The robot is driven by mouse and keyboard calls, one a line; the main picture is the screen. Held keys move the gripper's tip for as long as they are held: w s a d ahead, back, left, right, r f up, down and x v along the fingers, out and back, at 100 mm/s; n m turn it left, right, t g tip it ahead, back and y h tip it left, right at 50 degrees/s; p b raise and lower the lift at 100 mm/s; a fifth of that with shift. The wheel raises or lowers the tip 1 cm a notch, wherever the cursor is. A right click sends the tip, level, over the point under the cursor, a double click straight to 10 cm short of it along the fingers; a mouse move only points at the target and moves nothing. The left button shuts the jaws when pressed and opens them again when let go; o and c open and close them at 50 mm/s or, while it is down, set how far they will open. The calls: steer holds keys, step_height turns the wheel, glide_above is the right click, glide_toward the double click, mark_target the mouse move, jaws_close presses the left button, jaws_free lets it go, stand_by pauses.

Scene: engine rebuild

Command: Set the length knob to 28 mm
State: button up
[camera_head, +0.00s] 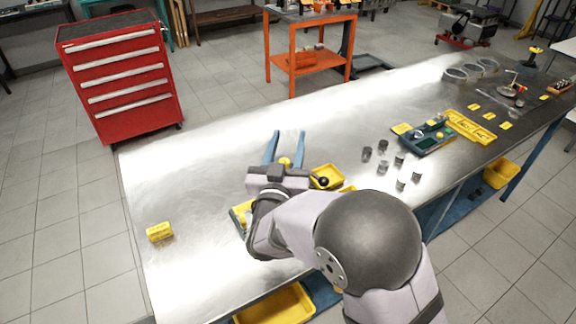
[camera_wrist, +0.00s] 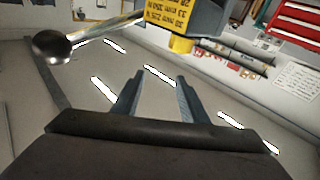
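My gripper (camera_head: 288,134) is open, its two blue-grey fingers apart with nothing seen between the tips in the wrist view (camera_wrist: 160,77). A grey device (camera_wrist: 215,15) hangs into the top of the wrist view, with a yellow label (camera_wrist: 168,14) of mm and N values. A yellow knob-like part (camera_wrist: 181,45) sticks out below it, just past and above the right fingertip, apart from it. A lever with a black ball (camera_wrist: 52,47) reaches left from the device; the ball also shows in the head view (camera_head: 323,182). The knob's setting is not readable. My arm hides most of the device in the head view.
A yellow box (camera_head: 159,232) sits at the left of the metal bench (camera_head: 190,170). The bench left of my gripper is mostly clear.

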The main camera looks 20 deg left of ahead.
steer(key=s+f, duration=0.1)
steer(key=f, duration=0.1)
steer(key=s+f+m+g+h+b, duration=0.1)
steer(key=f, duration=0.1)
steer(key=s+a+f+m, duration=0.1)
steer(key=s+f, duration=0.1)
steer(key=shift+g+h+b, duration=0.3)
steer(key=shift+h+b, duration=0.1)
steer(key=w+p, duration=0.2)
steer(key=w, duration=0.5)
steer(key=shift+w, duration=0.2)
steer(key=shift+d, duration=0.1)
steer(key=shift+c, duration=0.4)
jaws_close()
